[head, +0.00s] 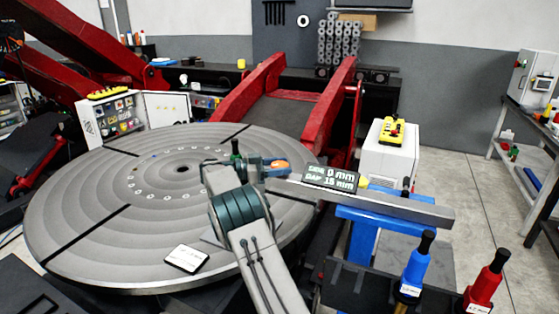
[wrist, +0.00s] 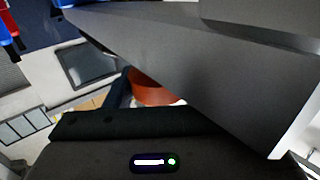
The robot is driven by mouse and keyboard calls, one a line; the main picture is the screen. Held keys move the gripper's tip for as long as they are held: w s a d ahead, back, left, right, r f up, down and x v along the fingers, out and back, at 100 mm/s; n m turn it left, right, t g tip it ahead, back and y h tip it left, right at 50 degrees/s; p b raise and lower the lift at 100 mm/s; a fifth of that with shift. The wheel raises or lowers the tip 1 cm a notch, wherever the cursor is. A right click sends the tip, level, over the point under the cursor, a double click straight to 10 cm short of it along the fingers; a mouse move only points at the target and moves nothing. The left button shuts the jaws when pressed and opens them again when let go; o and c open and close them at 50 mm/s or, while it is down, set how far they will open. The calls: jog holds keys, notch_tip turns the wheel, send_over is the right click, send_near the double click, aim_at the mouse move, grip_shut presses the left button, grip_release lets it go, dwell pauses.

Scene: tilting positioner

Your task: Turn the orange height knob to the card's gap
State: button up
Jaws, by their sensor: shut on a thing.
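The orange height knob (head: 277,167) shows at the tip of my gripper (head: 264,168), above the right part of the round table. In the wrist view the orange knob (wrist: 152,90) is partly hidden between the dark jaws, and my gripper is shut on it. A small black display (head: 330,179) on the grey bar reads what looks like "SIDE 0 mm" and "GAP 18 mm". A white card (head: 187,259) with a dark edge lies on the table's front part; its writing is too small to read.
The large grey round table (head: 75,215) has dark slots. A grey bar (head: 415,207) extends right over a blue support (head: 365,220). Blue (head: 416,265) and red (head: 488,285) tools with black tops stand at front right. A white box with yellow controls (head: 390,150) stands behind.

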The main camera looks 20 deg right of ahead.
aim_at(282, 165)
jog(key=shift+f+m+g, duration=0.1)
jog(key=shift+m+g, duration=0.5)
jog(key=shift+g, duration=0.3)
jog(key=shift+m+g+y+p, duration=0.4)
jog(key=shift+m+g, duration=0.1)
jog(key=shift+g, duration=0.3)
jog(key=o, duration=1)
jog(key=shift+c, duration=0.2)
jog(key=shift+r, duration=0.2)
jog(key=r, duration=0.1)
jog(key=r+b, duration=0.1)
jog(key=r, duration=0.2)
jog(key=shift+s+d+b, duration=0.2)
jog(key=shift+d+b, duration=0.05)
jog(key=shift+b, duration=0.15)
jog(key=s+d+r+b, duration=0.5)
jog(key=s+d+r, duration=0.1)
jog(key=s+d, duration=0.1)
jog(key=shift+s+d+r, duration=0.3)
jog(key=shift+d+r, duration=0.05)
jog(key=shift+d, duration=0.25)
